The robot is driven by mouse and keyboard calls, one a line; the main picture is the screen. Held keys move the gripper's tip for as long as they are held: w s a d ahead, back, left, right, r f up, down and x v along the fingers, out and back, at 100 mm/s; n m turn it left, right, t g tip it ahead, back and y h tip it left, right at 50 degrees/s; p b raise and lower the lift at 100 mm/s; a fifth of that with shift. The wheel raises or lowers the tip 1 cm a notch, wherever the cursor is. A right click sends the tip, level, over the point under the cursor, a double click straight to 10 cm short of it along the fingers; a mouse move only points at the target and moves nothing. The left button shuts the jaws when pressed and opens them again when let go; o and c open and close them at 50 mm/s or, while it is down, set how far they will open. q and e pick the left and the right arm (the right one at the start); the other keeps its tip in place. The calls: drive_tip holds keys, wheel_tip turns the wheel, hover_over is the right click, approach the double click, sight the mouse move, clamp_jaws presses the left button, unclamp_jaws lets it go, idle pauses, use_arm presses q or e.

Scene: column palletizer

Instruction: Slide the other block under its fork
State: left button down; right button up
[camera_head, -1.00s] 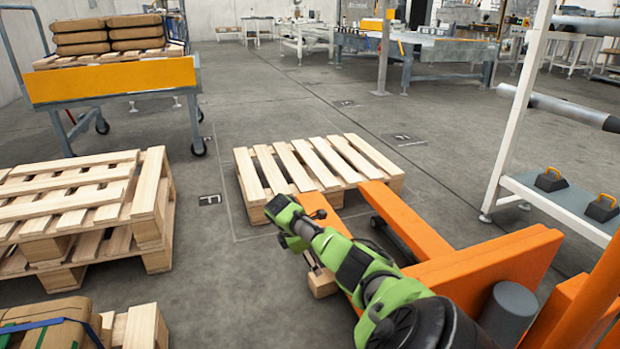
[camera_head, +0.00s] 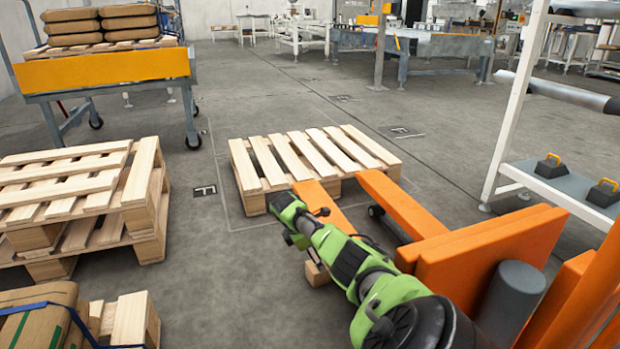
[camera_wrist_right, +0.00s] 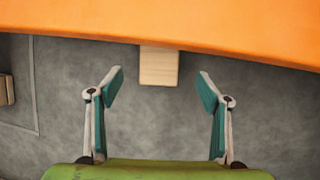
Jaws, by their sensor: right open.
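A small pale wooden block (camera_head: 317,274) lies on the floor beside the near orange fork (camera_head: 325,203) of the pallet jack, partly hidden by my right arm in the head view. In the right wrist view the block (camera_wrist_right: 159,68) sticks out from under the edge of the orange fork (camera_wrist_right: 170,22); its far end is hidden. My right gripper (camera_wrist_right: 161,88) is open, with its fingers spread to the left and right of the block, apart from it. The other fork (camera_head: 395,203) shows no block under it. My left gripper is not in view.
The forks point at a wooden pallet (camera_head: 262,162) on the floor. Stacked pallets (camera_head: 140,195) stand at left, near a cart with an orange panel (camera_head: 110,68). A white-framed rack (camera_head: 515,115) stands at right. The floor between the pallets is clear.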

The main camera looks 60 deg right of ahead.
drive_tip(key=shift+b+x, duration=2.8)
drive_tip(key=shift+x, duration=0.65)
drive_tip(key=shift+c, duration=0.4)
drive_tip(key=c, duration=1.3)
drive_tip(key=o, duration=1.4)
drive_tip(key=shift+c, duration=0.2)
drive_tip(key=shift+r, duration=0.1)
drive_tip(key=shift+w+a+r, duration=0.1)
drive_tip(key=shift+a+r, duration=0.15)
drive_tip(key=shift+r, duration=0.35)
drive_tip(key=v, duration=0.4)
drive_tip(key=shift+a+f, duration=0.1)
drive_tip(key=w+a, duration=0.3)
drive_tip(key=a, duration=0.8)
drive_tip(key=shift+w, duration=0.3)
